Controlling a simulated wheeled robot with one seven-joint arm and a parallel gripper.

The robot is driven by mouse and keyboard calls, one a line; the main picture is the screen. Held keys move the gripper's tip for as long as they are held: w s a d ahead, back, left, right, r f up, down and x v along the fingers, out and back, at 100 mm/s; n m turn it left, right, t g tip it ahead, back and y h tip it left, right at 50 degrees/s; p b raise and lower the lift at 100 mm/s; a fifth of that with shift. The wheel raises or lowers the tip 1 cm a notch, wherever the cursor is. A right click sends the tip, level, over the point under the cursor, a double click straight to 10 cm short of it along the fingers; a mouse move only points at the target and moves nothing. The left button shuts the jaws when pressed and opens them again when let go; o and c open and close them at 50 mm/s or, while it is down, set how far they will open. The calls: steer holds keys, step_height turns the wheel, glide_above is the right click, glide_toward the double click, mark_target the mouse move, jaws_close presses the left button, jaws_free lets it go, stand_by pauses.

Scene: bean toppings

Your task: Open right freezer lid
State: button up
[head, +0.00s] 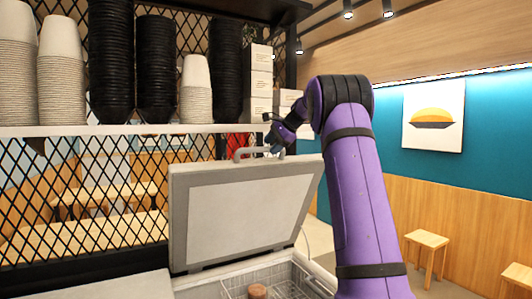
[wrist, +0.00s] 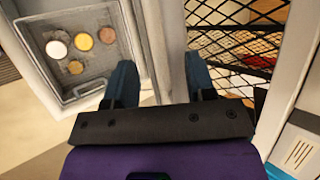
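The freezer lid (head: 245,210) stands raised and tilted back in the head view, its pale inner panel facing me. Its grey handle (head: 243,153) shows at the top edge. My gripper (head: 274,143) is at the top edge by the handle, partly hidden by my purple arm. In the wrist view, the two dark blue fingers of my gripper (wrist: 162,82) are spread apart, with the narrow pale lid edge (wrist: 163,40) running between them. The handle cannot be made out there. Below the lid, the freezer opening shows a wire basket (head: 285,285).
A brown round-topped item (head: 257,291) sits in the freezer opening. A pale flat surface (head: 110,286) lies left of it. Black mesh (head: 100,200) and a shelf (head: 120,130) with stacked cups stand behind. A wooden stool (head: 427,243) stands at right.

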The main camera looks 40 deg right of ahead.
steer(key=v, duration=0.6)
steer(key=shift+c, duration=0.5)
